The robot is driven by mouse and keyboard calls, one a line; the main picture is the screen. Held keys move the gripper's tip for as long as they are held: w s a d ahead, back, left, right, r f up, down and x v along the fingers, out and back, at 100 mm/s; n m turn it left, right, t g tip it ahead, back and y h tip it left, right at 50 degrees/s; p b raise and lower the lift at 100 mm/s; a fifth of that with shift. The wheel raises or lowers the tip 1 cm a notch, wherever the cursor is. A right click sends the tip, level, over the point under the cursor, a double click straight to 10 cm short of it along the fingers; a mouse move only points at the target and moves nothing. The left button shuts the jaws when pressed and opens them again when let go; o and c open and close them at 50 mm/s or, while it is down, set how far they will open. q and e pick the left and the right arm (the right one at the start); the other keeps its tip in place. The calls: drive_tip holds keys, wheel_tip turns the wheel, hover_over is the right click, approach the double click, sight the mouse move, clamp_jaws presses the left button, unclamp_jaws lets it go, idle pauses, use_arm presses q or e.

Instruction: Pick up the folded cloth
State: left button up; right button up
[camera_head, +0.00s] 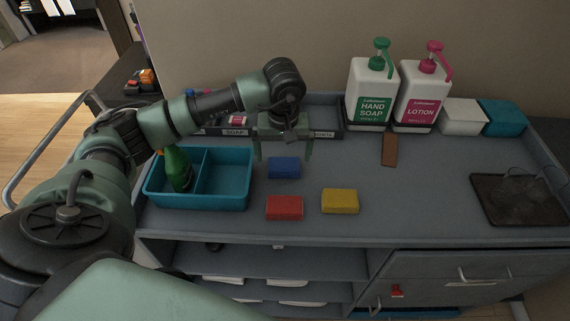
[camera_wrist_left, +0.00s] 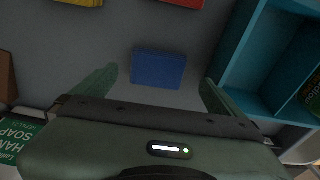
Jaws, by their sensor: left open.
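Three small soft-looking blocks lie apart on the grey vanity top (camera_head: 420,215): a blue one (camera_head: 284,167), a red one (camera_head: 284,207) and a yellow one (camera_head: 340,201). I cannot tell for sure which is the folded cloth. My left gripper (camera_head: 283,155) is open and empty, pointing down just behind and above the blue block. In the left wrist view, the blue block (camera_wrist_left: 159,69) lies between and beyond the fingertips of the gripper (camera_wrist_left: 159,78), apart from both. The red block (camera_wrist_left: 180,2) and yellow block (camera_wrist_left: 76,2) are cut off at the top edge there. My right gripper is not in view.
A teal divided bin (camera_head: 222,205) with a green bottle (camera_head: 179,168) stands left of the blocks. Behind are a hand soap bottle (camera_head: 371,95), a lotion bottle (camera_head: 419,98) and a brown bar (camera_head: 389,150). A dark tray (camera_head: 515,212) sits right. The front middle is clear.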

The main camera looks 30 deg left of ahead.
sight(284, 164)
use_arm(q)
drive_tip(key=shift+w+a+f+p, duration=0.1)
drive_tip(key=shift+f+p, duration=0.2)
drive_tip(key=shift+f, duration=0.1)
drive_tip(key=f, duration=0.1)
drive_tip(key=w+f+p, duration=0.1)
drive_tip(key=f, duration=0.1)
drive_tip(key=f+p, duration=0.1)
drive_tip(key=shift+w+a+f, duration=0.15)
drive_tip(key=shift+a+f, duration=0.25)
drive_tip(key=c, duration=1.3)
